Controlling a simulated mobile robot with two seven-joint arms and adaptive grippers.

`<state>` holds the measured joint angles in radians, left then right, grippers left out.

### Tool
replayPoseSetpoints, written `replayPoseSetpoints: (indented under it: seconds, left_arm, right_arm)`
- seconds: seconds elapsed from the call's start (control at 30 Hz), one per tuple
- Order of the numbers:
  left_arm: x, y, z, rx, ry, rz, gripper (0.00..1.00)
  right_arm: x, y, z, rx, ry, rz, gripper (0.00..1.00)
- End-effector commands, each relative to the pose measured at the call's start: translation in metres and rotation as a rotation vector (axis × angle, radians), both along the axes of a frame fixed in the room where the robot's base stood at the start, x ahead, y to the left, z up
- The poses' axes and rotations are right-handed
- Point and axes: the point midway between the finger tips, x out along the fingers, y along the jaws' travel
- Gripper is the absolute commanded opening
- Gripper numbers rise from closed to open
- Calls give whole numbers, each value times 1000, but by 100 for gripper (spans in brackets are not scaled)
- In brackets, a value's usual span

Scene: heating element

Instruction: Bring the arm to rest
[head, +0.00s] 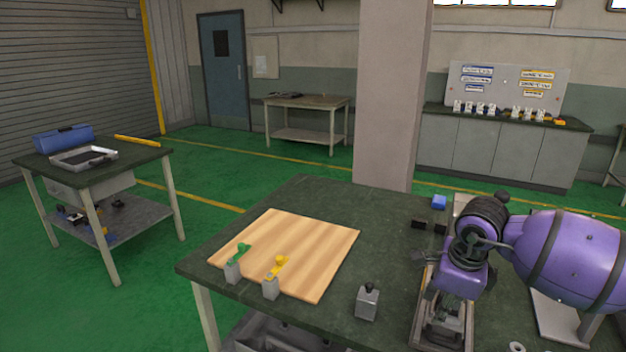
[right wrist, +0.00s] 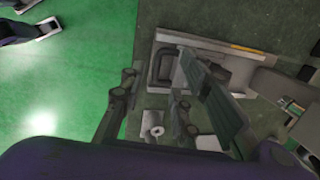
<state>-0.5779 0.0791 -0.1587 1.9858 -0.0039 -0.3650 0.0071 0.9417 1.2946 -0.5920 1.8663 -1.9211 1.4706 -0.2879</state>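My right arm (head: 570,255) is purple and reaches in from the right in the head view, over the dark green workbench (head: 330,195). Its gripper (head: 445,275) hangs above a metal fixture (head: 428,335) at the bench's right part. In the right wrist view the two fingers of this gripper (right wrist: 152,100) stand apart, and I see nothing held between them. The fixture and a small light metal piece (right wrist: 153,126) show below the fingers there. Parts of the gripper overlap the fixture, so contact is unclear. My left gripper is not in view.
A wooden board (head: 320,240) carries green-handled (head: 233,270) and yellow-handled (head: 271,288) pieces. A pillar (head: 390,100) rises behind the bench.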

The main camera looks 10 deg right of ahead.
Motion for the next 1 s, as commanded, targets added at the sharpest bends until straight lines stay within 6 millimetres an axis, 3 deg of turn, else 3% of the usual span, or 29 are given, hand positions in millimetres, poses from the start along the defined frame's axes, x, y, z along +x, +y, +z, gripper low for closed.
replayPoseSetpoints:
  seconds: [0.13,0.27,0.33,0.4,0.47,0.57,0.67,0.8,0.83,0.97,1.0]
  left_arm:
    - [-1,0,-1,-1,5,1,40]
    - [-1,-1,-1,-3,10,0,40]
    - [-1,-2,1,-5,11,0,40]
    - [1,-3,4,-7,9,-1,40]
    - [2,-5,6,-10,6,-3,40]
    - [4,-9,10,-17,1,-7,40]
    - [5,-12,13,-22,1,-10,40]
    - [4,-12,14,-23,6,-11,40]
    - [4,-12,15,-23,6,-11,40]
    - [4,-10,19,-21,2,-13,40]
    - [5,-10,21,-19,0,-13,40]
  right_arm:
    - [15,84,18,348,-64,-11,30]
    - [8,181,40,787,-33,-85,30]
    - [0,230,58,1088,31,-203,30]
    - [-3,260,77,1394,116,-394,30]
    - [1,266,86,1637,200,-612,30]
    - [11,245,73,1937,328,-1030,30]
    - [9,208,24,2120,441,-1496,30]
    - [-27,162,-66,2198,558,-2109,30]
    - [-39,156,-85,-2144,-564,2175,30]
    - [-104,136,-159,-1693,-516,2150,30]
    - [-127,132,-179,-1572,-499,2130,30]
